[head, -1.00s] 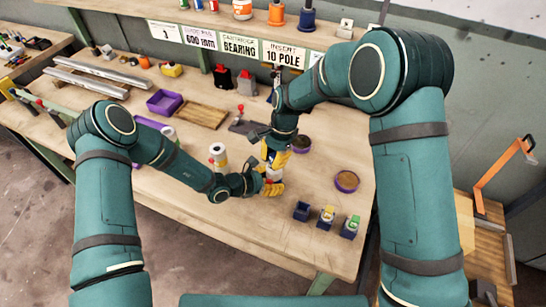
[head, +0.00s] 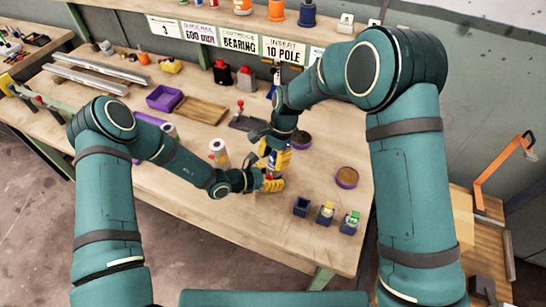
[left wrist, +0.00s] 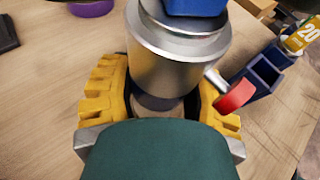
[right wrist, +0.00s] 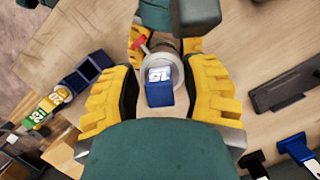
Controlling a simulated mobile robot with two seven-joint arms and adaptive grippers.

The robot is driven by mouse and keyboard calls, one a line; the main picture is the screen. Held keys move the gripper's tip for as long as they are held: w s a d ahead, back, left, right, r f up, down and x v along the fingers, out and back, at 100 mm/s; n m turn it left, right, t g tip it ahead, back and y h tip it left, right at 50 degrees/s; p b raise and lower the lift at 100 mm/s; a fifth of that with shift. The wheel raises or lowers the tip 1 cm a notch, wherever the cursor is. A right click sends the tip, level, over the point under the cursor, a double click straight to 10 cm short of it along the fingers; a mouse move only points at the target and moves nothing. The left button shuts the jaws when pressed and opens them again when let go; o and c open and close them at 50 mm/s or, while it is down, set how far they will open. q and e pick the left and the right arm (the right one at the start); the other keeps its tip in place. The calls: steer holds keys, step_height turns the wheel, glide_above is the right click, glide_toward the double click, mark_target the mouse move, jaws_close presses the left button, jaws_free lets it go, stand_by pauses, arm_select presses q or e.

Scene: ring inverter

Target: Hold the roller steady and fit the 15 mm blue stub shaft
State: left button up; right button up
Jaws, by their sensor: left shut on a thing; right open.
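My left gripper (left wrist: 160,100) is shut on the grey metal roller (left wrist: 178,65), its yellow fingers on both sides of the lower part. The roller stands upright. The blue stub shaft (right wrist: 159,88), labelled 15, is at the roller's top end; its blue end also shows at the top of the left wrist view (left wrist: 195,5). How deep it sits in the bore is hidden. My right gripper (right wrist: 160,75) is open above it, one finger on each side, with gaps between the fingers and the blue block. In the head view, my right gripper (head: 274,158) is directly above my left gripper (head: 268,184).
A red knob (left wrist: 235,96) sticks out beside the roller. Three blue holders stand to the right: one empty (head: 302,207), one with a yellow 20 piece (head: 326,212), one with a green piece (head: 351,219). A round purple-rimmed dish (head: 347,178) lies nearby. The front bench is clear.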

steer(key=v, duration=1.2)
arm_select(q)
steer(key=o, duration=1.4)
steer(key=shift+c, duration=0.2)
